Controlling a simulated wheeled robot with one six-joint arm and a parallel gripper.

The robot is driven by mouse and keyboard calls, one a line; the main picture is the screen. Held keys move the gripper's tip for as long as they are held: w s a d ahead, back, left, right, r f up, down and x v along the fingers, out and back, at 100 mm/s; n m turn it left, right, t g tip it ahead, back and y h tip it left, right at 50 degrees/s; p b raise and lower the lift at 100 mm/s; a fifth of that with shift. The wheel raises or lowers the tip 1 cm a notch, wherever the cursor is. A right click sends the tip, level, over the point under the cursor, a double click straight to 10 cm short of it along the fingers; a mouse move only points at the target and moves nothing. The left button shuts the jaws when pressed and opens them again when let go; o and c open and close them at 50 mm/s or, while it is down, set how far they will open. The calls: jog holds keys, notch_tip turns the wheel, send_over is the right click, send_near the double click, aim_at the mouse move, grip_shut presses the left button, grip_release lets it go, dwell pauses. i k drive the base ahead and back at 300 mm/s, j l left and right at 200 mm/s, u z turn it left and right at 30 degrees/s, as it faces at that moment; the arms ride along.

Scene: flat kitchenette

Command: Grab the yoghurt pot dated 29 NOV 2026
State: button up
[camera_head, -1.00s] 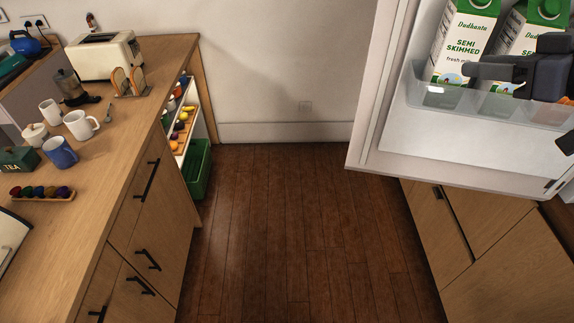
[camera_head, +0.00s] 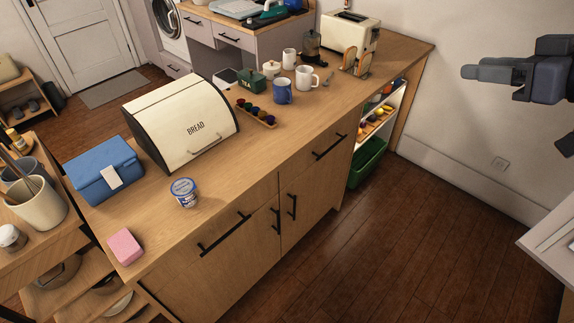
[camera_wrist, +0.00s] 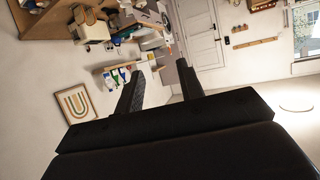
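A small yoghurt pot (camera_head: 185,192) with a blue and white lid stands upright on the wooden counter in the head view, in front of the bread bin. Its date is too small to read. My gripper (camera_head: 470,72) is at the upper right of the head view, raised in front of the pale wall and far to the right of the pot. In the wrist view my gripper (camera_wrist: 157,75) has its two fingers apart with nothing between them. The pot cannot be made out in the wrist view.
A cream bread bin (camera_head: 183,122), a blue box (camera_head: 105,168) and a pink sponge (camera_head: 125,246) surround the pot on the counter (camera_head: 225,230). Mugs and a toaster (camera_head: 348,32) stand farther along. The floor (camera_head: 420,240) right of the counter is clear.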

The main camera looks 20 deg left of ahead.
aim_at(183, 189)
jog(key=i+u, duration=0.1)
jog(key=u, duration=0.4)
jog(key=i+u, duration=0.1)
jog(key=u, duration=0.35)
jog(key=l+u, duration=0.1)
jog(key=u, duration=0.4)
jog(key=i+l+u, duration=0.1)
jog(key=u, duration=0.4)
jog(key=l+u, duration=0.15)
jog(key=u, duration=0.35)
jog(key=i+l, duration=0.55)
jog(key=l, duration=0.25)
